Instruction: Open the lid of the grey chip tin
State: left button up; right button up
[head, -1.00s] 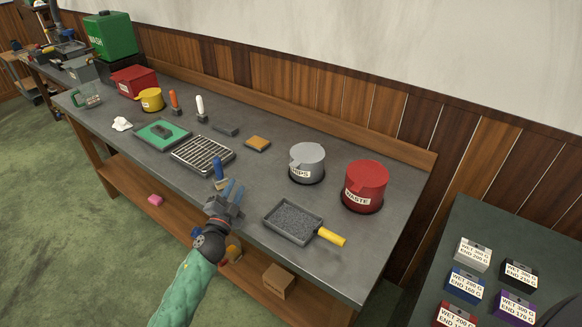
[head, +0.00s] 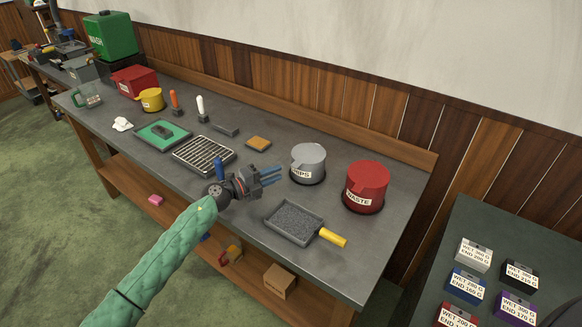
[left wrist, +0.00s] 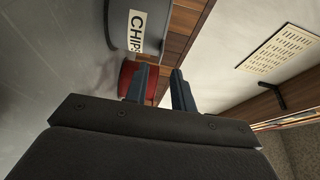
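The grey chip tin (head: 310,162) stands upright near the back right of the bench, with a "CHIPS" label partly hidden in the head view. Its grey lid (head: 309,152) is on, with a small tab on its left side. My left gripper (head: 279,174) is just left of the tin, fingers pointing towards it, apart and empty. In the left wrist view the tin (left wrist: 170,18) shows at the top, beyond the two parted fingers (left wrist: 161,80). I cannot tell whether a fingertip touches the tin. My right gripper is in neither view.
The red waste tin (head: 366,188) stands right of the chip tin. A grey tray with a yellow handle (head: 294,222) lies in front. A wire rack (head: 202,155), a blue-handled tool (head: 219,168) and a yellow-brown block (head: 258,143) lie to the left. Bare bench lies behind the tin.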

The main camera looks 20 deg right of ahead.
pick_arm(q)
jog(key=p, duration=0.1)
send_near(306, 156)
jog(key=shift+s+d, duration=0.65)
jog(key=shift+s, duration=0.3)
jog(key=shift+p+x, duration=0.4)
jog(key=shift+x, duration=0.55)
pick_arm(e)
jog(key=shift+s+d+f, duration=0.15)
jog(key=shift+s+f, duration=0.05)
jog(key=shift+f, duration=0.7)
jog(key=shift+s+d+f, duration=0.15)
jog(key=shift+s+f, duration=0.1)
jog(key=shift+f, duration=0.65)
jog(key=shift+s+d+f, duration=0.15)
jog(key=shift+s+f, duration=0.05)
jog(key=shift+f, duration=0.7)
pick_arm(q)
jog(key=shift+f, duration=0.15)
grip_shut()
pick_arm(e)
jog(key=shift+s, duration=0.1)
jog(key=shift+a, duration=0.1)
